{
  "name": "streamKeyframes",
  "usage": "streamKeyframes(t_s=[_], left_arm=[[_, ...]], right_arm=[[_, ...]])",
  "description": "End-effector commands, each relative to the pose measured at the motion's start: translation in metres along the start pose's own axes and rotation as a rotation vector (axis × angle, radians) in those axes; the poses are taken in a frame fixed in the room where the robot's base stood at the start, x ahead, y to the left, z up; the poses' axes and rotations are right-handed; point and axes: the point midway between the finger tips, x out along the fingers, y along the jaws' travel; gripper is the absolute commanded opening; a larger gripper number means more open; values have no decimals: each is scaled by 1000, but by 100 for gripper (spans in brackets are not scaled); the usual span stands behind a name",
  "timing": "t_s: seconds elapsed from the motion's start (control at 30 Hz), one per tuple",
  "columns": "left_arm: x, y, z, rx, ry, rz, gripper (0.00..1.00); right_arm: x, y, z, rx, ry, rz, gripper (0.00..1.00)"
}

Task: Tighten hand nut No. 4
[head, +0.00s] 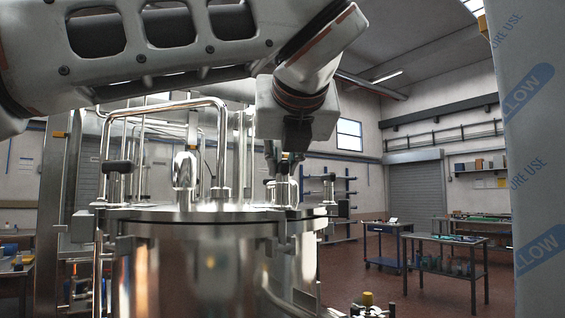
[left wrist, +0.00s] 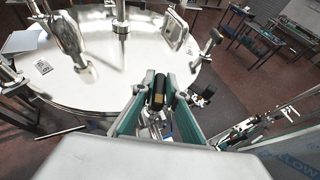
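A shiny steel vessel (head: 200,262) with a flat round lid (left wrist: 70,85) stands in front of me. Hand nuts with dark grips sit around the lid's rim, one at the left (head: 120,167) and one at the right (head: 328,178). No number shows on any of them. My left gripper (head: 283,165) points down over the lid's near right part. In the left wrist view, its two fingers (left wrist: 160,92) stand on either side of a dark hand nut (left wrist: 158,94) at the rim. I cannot tell whether they touch it. My right gripper is out of view.
Bent steel pipes (head: 205,103) rise above the lid. A film-wrapped panel (head: 540,160) stands close at the right. Work tables (head: 445,240) and a blue cart (head: 388,230) are farther back, with open red-brown floor between.

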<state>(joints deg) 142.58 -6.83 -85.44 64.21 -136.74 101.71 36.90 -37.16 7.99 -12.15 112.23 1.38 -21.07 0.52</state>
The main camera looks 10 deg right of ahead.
Motion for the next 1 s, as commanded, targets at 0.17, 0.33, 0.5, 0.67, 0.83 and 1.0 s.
streamKeyframes(t_s=[0.17,0.33,0.5,0.67,0.83,1.0], left_arm=[[0,0,0,0,0,-1,0],[0,0,-1,9,1,-25,0],[2,1,-2,36,3,-93,0],[3,2,-2,79,2,-201,0],[2,2,-1,135,3,-339,0],[0,2,1,192,1,-473,0]], right_arm=[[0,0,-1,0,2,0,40],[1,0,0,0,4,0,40],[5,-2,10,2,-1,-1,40],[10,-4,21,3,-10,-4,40],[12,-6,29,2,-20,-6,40],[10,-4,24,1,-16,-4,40]])
